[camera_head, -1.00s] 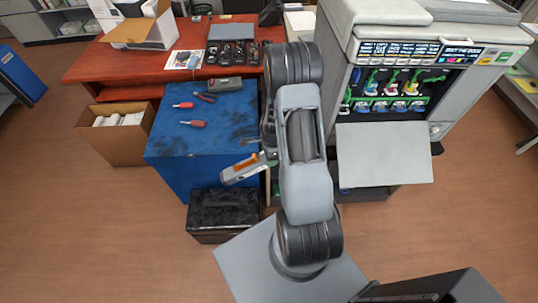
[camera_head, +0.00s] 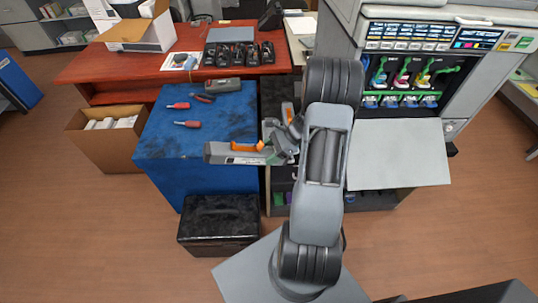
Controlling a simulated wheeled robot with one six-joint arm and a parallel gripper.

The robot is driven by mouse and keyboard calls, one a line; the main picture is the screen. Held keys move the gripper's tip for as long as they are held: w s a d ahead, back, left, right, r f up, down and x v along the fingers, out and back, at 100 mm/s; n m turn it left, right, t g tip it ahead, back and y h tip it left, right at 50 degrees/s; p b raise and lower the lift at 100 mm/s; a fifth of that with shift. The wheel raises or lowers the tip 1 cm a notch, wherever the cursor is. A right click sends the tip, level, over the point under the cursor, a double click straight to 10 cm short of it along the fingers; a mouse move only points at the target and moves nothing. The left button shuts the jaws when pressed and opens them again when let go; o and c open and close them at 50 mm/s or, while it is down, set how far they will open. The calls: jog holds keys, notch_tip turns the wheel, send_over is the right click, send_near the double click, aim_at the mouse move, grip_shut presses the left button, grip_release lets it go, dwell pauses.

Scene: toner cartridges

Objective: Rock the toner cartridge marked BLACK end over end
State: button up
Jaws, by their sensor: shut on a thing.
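A long grey toner cartridge (camera_head: 222,151) with an orange part on top and a pale label on its side is in the middle of the head view. It lies nearly level, its free end pointing left, above the right front part of the blue cabinet. The label is too small to read, so I cannot confirm the BLACK mark. My gripper (camera_head: 274,148) is shut on the cartridge's right end. The jaws are small and partly covered by the cartridge and my wrist.
A blue cabinet (camera_head: 165,143) carries red-handled tools (camera_head: 186,124) and a dark grey device (camera_head: 222,86). A black case (camera_head: 217,228) stands before it. An open printer (camera_head: 350,92) with a lowered flap (camera_head: 398,158) is right. A red desk (camera_head: 95,63) with several black items is behind.

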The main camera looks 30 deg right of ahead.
jog(key=shift+r, duration=0.1)
jog(key=h+p, duration=0.2)
jog(key=h, duration=0.1)
jog(key=shift+a+r+g+p, duration=0.15)
jog(key=shift+r+g+p, duration=0.2)
jog(key=shift+r+g, duration=0.05)
jog(key=h+p, duration=0.2)
jog(key=p, duration=0.1)
jog(key=shift+r+g+h, duration=0.15)
jog(key=shift+g+h, duration=0.25)
jog(key=h+p, duration=0.2)
jog(key=p, duration=0.3)
jog(key=shift+f+g, duration=0.2)
jog(key=shift+g, duration=0.2)
jog(key=shift+f+h+p, duration=0.4)
jog(key=shift+h+p, duration=0.1)
jog(key=shift+p, duration=0.15)
